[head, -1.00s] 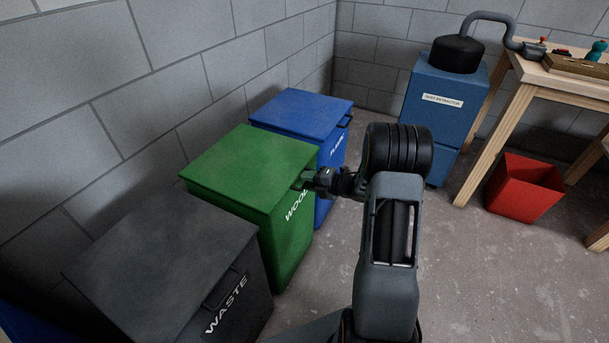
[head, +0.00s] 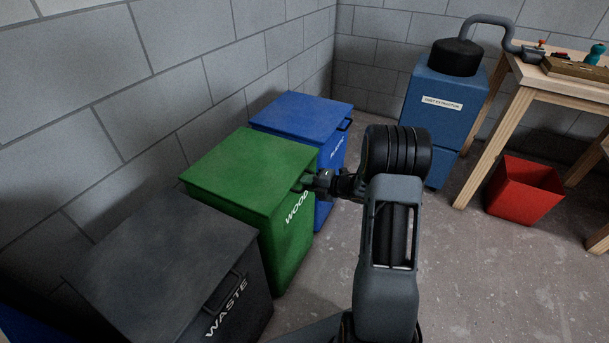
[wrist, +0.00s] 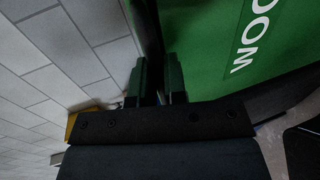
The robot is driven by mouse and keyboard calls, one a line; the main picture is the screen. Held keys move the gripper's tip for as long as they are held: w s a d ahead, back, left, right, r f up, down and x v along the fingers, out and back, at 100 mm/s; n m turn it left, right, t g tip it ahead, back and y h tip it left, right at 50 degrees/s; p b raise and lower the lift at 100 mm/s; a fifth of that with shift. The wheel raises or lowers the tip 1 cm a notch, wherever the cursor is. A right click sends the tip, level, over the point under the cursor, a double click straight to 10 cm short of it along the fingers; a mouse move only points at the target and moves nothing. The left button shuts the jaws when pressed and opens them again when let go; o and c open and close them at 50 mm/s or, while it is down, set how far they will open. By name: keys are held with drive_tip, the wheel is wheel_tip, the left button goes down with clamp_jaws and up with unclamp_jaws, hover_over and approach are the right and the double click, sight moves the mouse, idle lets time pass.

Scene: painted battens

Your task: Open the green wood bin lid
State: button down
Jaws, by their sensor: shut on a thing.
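The green wood bin (head: 280,240) stands in the row along the wall, with white "WOOD" lettering on its front. Its green lid (head: 245,165) lies flat and looks closed. My gripper (head: 306,182) is at the lid's front edge, shut on the lid handle, which is mostly hidden by the fingers. In the wrist view, my gripper's two fingers (wrist: 158,85) stand on either side of a dark gap, and the green bin front (wrist: 215,60) fills the right side.
The dark waste bin (head: 165,260) stands close on the near side, the blue bin (head: 302,115) on the far side. A blue dust extractor (head: 435,115), a red bin (head: 525,190) and a wooden workbench (head: 525,85) stand at right. The floor between is clear.

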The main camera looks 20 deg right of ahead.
wheel_tip(320, 180, up, 8)
drive_tip(key=g+p, duration=0.1)
drive_tip(key=p, duration=0.6)
drive_tip(key=shift+w+a+h, duration=0.3)
drive_tip(key=shift+h, duration=0.1)
drive_tip(key=shift+f, duration=0.2)
wheel_tip(320, 180, up, 8)
drive_tip(key=w+a+g+h+p, duration=0.1)
drive_tip(key=p, duration=0.8)
drive_tip(key=shift+w+a, duration=0.35)
drive_tip(key=shift+w, duration=0.05)
drive_tip(key=shift+f, duration=0.1)
wheel_tip(320, 180, up, 7)
drive_tip(key=w+a+g+h+p, duration=0.1)
drive_tip(key=w+a+p, duration=0.1)
drive_tip(key=p, duration=0.8)
drive_tip(key=shift+w+a, duration=0.3)
drive_tip(key=shift+w, duration=0.15)
